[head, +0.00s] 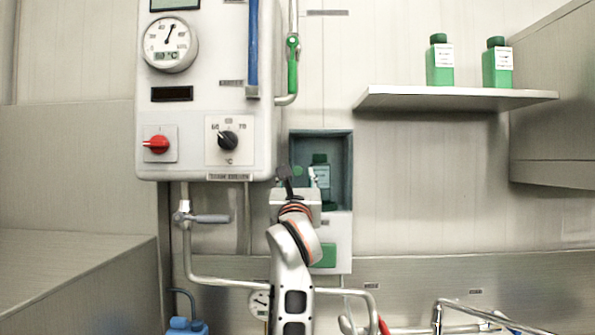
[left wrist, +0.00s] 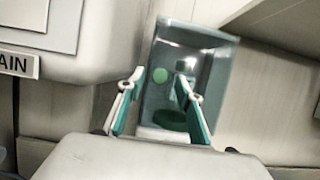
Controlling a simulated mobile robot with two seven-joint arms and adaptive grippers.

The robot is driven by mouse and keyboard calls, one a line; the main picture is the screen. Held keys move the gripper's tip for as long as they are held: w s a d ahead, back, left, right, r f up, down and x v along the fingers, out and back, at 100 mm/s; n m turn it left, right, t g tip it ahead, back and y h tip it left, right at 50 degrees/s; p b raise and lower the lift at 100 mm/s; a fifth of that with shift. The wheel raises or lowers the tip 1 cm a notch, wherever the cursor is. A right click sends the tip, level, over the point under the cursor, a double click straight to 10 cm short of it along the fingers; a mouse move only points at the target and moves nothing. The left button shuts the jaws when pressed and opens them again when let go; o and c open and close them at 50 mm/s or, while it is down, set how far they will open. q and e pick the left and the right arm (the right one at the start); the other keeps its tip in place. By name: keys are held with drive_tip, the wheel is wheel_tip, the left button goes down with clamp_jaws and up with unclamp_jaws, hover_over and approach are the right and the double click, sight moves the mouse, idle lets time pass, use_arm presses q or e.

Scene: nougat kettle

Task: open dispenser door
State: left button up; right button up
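The dispenser is a dark teal box on the wall, right of the white control cabinet, in the head view (head: 341,160). It also shows in the left wrist view (left wrist: 216,85). A green bottle (head: 320,160) stands inside it. The front looks see-through; I cannot tell clearly whether the door is shut. My left gripper (head: 299,178) is in front of the dispenser's left half, fingers apart and pointing at it. I cannot tell whether it touches the knob. My right gripper is not seen.
The white cabinet (head: 190,100) with gauge and knobs is close left of the gripper. A shelf (head: 455,98) with two green bottles is at upper right. A white panel with a green patch (head: 325,256) is below the dispenser. Pipes run lower down.

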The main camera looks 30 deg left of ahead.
use_arm(q)
drive_tip(key=shift+x, duration=1.2)
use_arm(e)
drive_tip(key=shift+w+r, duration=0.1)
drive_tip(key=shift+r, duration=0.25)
use_arm(q)
clamp_jaws()
drive_tip(key=shift+d, duration=0.1)
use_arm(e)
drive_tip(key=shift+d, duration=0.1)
